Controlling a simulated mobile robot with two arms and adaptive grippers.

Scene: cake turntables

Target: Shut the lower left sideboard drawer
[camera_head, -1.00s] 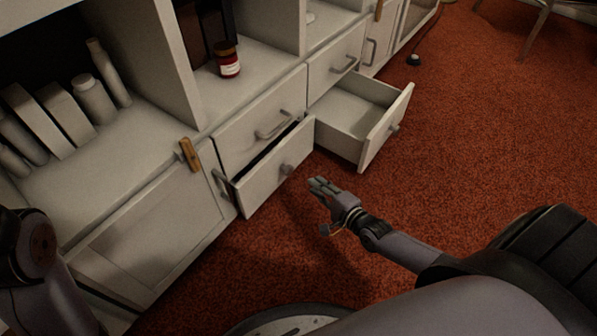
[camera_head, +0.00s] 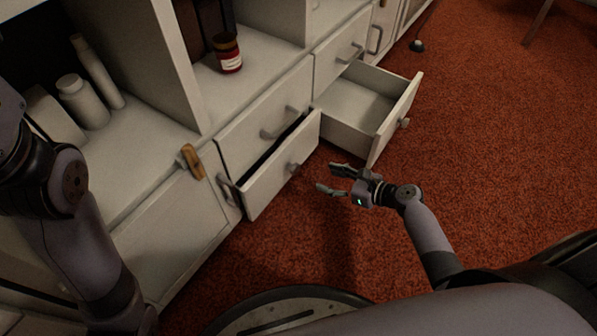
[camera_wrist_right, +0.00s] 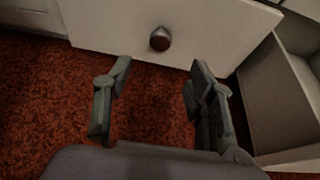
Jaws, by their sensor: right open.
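The lower left sideboard drawer (camera_head: 284,169) stands partly pulled out, with a dark gap behind its white front. Its round grey knob (camera_head: 294,167) faces the room. In the right wrist view the knob (camera_wrist_right: 160,39) shows ahead of the fingers, on the drawer front (camera_wrist_right: 110,22). My right gripper (camera_head: 325,178) is open and empty, just in front of and to the right of the drawer front, apart from it. Its two spread fingers also show in the right wrist view (camera_wrist_right: 158,78). My left arm shows at the left edge, but its gripper is out of view.
The lower right drawer (camera_head: 392,122) is pulled out further and is empty, close behind my right gripper. Closed upper drawers (camera_head: 265,110) sit above. A jar (camera_head: 228,54) and white bottles (camera_head: 82,102) stand on the shelves. The red carpet (camera_head: 480,150) is clear to the right.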

